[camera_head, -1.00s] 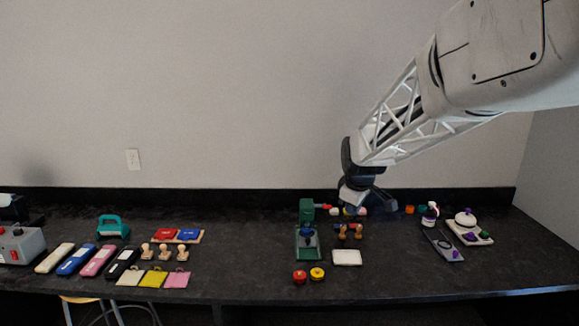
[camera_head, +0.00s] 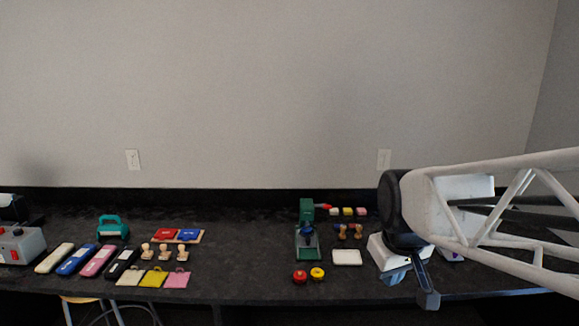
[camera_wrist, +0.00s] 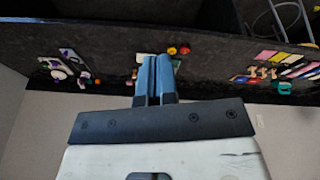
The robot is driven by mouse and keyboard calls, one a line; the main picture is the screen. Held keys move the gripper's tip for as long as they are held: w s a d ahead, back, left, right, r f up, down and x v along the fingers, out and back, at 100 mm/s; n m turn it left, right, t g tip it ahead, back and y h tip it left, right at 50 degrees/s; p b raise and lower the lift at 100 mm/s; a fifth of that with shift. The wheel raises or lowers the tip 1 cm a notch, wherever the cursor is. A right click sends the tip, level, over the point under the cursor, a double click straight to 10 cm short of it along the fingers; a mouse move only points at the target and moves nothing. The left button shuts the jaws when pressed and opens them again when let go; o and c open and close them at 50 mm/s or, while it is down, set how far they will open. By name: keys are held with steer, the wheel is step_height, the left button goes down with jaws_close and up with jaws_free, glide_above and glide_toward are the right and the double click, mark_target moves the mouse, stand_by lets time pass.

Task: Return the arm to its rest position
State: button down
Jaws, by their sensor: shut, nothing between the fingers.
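My gripper (camera_head: 408,275) is low at the right in the head view, in front of the right part of the counter. It is shut and empty; its two blue fingers (camera_wrist: 154,76) lie side by side in the wrist view. My arm reaches in from the right edge of the head view and hides most of the counter's right end. Only a bit of a white and purple item (camera_head: 452,255) shows behind it.
The dark counter (camera_head: 250,265) holds a green press (camera_head: 307,240), a white pad (camera_head: 346,257), red (camera_head: 299,277) and yellow (camera_head: 317,273) round pieces, and stampers. Several coloured cases, including a blue one (camera_head: 77,260), lie left. The counter's middle is bare.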

steer(key=s+f+m, duration=0.3)
steer(key=s, duration=0.9)
steer(key=shift+f, duration=0.15)
